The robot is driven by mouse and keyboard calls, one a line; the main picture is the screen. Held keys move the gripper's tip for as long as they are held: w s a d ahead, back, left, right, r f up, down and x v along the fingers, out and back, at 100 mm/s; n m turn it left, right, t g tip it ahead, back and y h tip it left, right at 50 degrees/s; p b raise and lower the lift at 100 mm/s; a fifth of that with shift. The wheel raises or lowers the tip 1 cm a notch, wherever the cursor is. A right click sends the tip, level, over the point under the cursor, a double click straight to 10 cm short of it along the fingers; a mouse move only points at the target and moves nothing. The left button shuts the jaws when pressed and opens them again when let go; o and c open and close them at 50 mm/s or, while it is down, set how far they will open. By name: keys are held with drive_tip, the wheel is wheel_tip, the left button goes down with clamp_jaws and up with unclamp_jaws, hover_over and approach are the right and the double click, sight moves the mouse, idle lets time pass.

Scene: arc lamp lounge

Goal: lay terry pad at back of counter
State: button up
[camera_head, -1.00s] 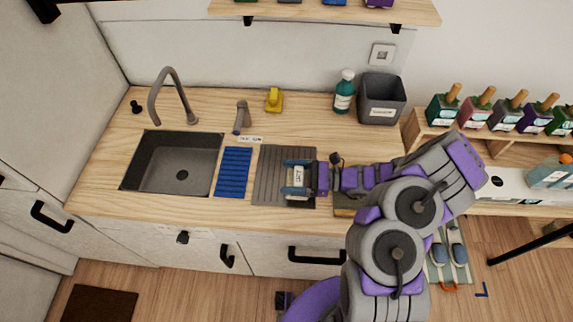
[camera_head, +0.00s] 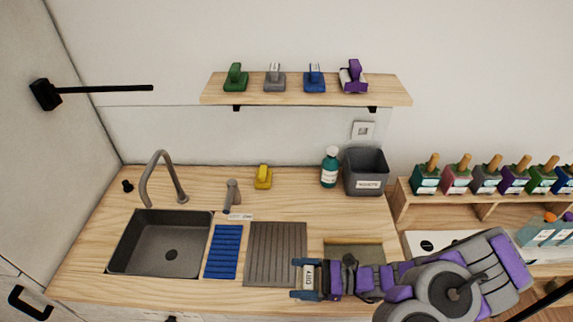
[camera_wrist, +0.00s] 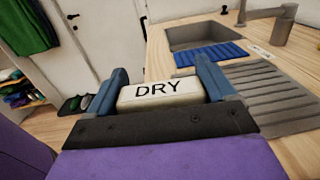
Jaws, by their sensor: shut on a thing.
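My gripper (camera_head: 298,279) is shut on a cream block marked DRY (camera_head: 309,276), which appears to be the terry pad. It is at the right front corner of the grey ribbed drainboard (camera_head: 262,254). In the wrist view the block (camera_wrist: 160,93) sits between the two blue fingers of my gripper (camera_wrist: 160,70); its underside is hidden.
A sink (camera_head: 160,243) with a tall faucet (camera_head: 152,180) is at the left, beside a blue ribbed mat (camera_head: 223,252). A grey bin (camera_head: 366,172) stands at the back right. A wall shelf (camera_head: 300,97) with several handled items hangs above the counter.

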drive_tip(key=w+d+r+m+t+h+b, duration=0.1)
drive_tip(key=w+d+r+m+t, duration=0.2)
drive_tip(key=w+r, duration=0.3)
drive_tip(key=w+d+r+m+t+h+b, duration=0.1)
drive_tip(key=w+d+r+t, duration=0.5)
drive_tip(key=w, duration=0.9)
drive_tip(key=shift+d+m+h, duration=0.25)
drive_tip(key=shift+m+h, duration=0.45)
drive_tip(key=shift+m, duration=0.4)
drive_tip(key=shift+f, duration=0.2)
